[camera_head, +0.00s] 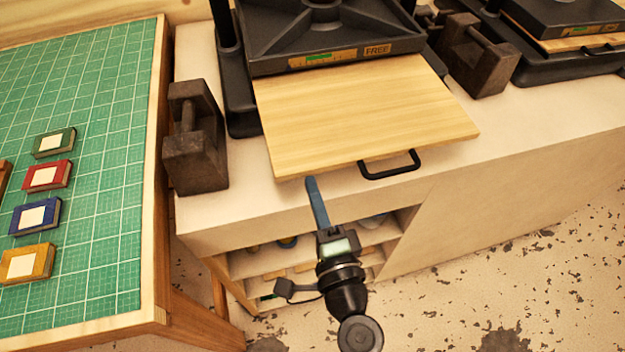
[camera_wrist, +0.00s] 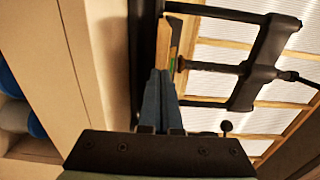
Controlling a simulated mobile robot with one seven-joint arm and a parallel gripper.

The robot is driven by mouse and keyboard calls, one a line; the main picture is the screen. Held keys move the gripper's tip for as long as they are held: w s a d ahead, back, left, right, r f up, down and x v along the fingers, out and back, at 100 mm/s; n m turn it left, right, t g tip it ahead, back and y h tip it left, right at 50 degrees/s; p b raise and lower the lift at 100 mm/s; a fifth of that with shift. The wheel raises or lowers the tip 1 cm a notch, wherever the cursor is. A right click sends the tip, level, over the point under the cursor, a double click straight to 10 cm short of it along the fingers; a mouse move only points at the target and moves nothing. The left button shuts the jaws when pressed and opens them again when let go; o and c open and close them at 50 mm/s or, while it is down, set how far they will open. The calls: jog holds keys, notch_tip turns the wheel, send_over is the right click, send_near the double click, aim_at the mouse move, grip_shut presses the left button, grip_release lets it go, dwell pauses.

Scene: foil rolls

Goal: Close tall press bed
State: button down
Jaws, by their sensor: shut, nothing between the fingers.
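The tall press (camera_head: 335,30) is black and stands on the pale cabinet, with a label reading FREE on its front. Its press bed (camera_head: 365,105) is a light wooden board that sticks well out toward me from under the black plate. A black handle (camera_head: 390,166) is fixed to the bed's front edge. My gripper (camera_head: 311,184) is shut and empty, its blue fingers pointing at the bed's front edge, left of the handle. I cannot tell whether they touch it. The shut fingers (camera_wrist: 159,76) also show in the wrist view, below part of a black frame (camera_wrist: 245,70).
Dark iron weights stand left (camera_head: 195,140) and right (camera_head: 478,55) of the press. A second press (camera_head: 560,20) is at the far right. The green cutting table (camera_head: 90,120) with several small coloured blocks is on the left. Cabinet shelves (camera_head: 300,260) open below the top.

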aim_at(288, 112)
jog(key=shift+w+a, duration=0.1)
jog(key=shift+w, duration=0.35)
jog(key=b+x, duration=0.2)
jog(key=x, duration=1.5)
jog(key=shift+w+a+b, duration=0.15)
jog(key=shift+w+b, duration=0.2)
jog(key=shift+b, duration=0.05)
